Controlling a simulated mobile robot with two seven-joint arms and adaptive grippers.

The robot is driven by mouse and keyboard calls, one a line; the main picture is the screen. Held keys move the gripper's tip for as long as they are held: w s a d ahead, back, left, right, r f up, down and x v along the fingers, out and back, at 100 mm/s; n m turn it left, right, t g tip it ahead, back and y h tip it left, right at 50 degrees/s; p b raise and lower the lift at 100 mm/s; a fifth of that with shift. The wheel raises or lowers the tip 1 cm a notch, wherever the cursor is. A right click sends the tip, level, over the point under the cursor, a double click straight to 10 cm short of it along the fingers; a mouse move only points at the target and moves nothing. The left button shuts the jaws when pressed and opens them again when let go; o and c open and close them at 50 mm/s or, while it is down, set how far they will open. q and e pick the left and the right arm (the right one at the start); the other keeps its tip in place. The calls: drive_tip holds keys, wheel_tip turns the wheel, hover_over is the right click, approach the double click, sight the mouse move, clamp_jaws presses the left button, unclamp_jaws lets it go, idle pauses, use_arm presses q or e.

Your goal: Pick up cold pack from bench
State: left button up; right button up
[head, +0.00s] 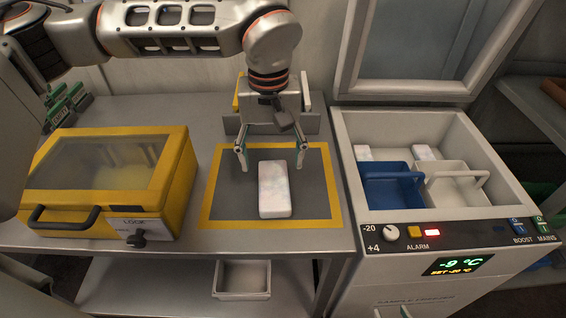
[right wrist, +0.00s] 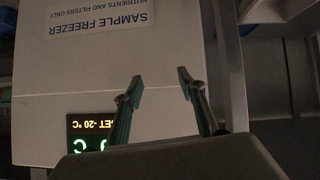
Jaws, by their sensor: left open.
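The cold pack (head: 273,190) is a white, slightly mottled block. It lies on the grey mat with a yellow border (head: 221,205) on the bench (head: 193,250). My left gripper (head: 272,160) comes down from above, open, with one finger on each side of the pack's far end. The fingers look apart from the pack, and I cannot tell their exact height above the mat. My right gripper (right wrist: 155,90) shows only in the right wrist view, open and empty, in front of the sample freezer's labelled face (right wrist: 150,60).
A yellow box with a clear lid (head: 110,175) stands left of the mat. The open freezer (head: 440,220) on the right holds a blue bin (head: 393,190), a white bin (head: 455,188) and white packs. Its display reads -9 °C. A small tray (head: 243,292) sits below the bench.

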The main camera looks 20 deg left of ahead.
sight(274, 183)
use_arm(q)
drive_tip(key=shift+w+f, duration=0.1)
drive_tip(key=shift+w, duration=0.15)
drive_tip(key=shift+w+f, duration=0.1)
drive_tip(key=shift+f, duration=0.2)
drive_tip(key=shift+s+f, duration=0.25)
drive_tip(key=shift+f, duration=0.95)
drive_tip(key=shift+w+f, duration=0.15)
drive_tip(key=shift+f, duration=2.1)
drive_tip(key=c, duration=1.5)
use_arm(e)
drive_tip(key=shift+s+f, duration=0.25)
drive_tip(key=shift+f, duration=0.05)
